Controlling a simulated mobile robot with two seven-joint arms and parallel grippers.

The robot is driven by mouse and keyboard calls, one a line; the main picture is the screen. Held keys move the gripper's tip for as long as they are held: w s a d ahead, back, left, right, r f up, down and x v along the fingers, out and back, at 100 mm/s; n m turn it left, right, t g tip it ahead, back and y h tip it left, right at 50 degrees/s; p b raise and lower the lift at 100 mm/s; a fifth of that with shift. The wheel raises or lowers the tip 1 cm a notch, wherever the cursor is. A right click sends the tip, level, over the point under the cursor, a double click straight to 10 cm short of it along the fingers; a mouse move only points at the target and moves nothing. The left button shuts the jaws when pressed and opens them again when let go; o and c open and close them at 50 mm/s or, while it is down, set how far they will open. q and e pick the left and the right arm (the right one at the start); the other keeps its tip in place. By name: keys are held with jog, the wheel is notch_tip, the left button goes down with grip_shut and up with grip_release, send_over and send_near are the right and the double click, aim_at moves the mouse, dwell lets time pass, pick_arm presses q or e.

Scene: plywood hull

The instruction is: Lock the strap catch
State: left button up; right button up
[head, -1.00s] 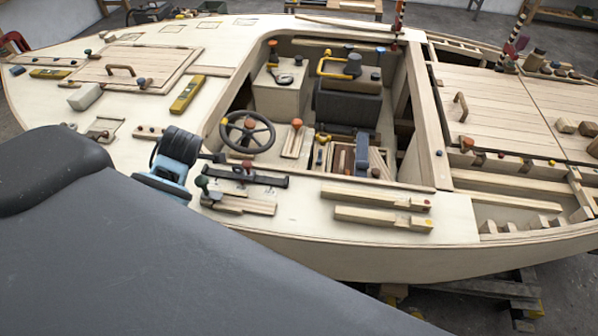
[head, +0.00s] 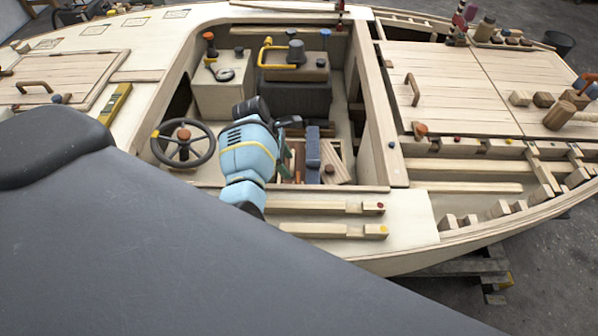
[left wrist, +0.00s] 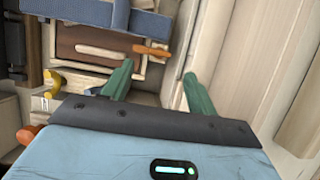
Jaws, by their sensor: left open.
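My left gripper reaches down into the cockpit in the head view (head: 288,152). In the left wrist view its two green fingers (left wrist: 157,76) are apart with nothing between them. Beyond the fingertips is a dark brown panel (left wrist: 75,38) with a pale wooden bar (left wrist: 100,52) and an orange tab (left wrist: 151,50) at the bar's right end. A blue-grey strap-like piece (left wrist: 105,17) crosses above it; a blue-grey bar (head: 313,148) stands beside the gripper in the head view. I cannot tell which part is the strap catch. My right gripper is not in view.
A steering wheel (head: 183,143) is left of my arm. A yellow hook (left wrist: 54,82) lies left of the fingers in the wrist view. The pale cockpit wall (head: 372,130) rises to the right. Two wooden bars (head: 330,208) lie on the near deck.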

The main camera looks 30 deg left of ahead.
aim_at(298, 179)
pick_arm(q)
jog(key=b+x, duration=0.2)
jog(key=x, duration=0.5)
jog(key=shift+f, duration=0.4)
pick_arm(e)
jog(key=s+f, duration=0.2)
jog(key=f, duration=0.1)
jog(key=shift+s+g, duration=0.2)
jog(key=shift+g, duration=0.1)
pick_arm(q)
jog(key=shift+c, duration=0.2)
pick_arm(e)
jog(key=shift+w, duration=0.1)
pick_arm(q)
jog(key=c, duration=0.9)
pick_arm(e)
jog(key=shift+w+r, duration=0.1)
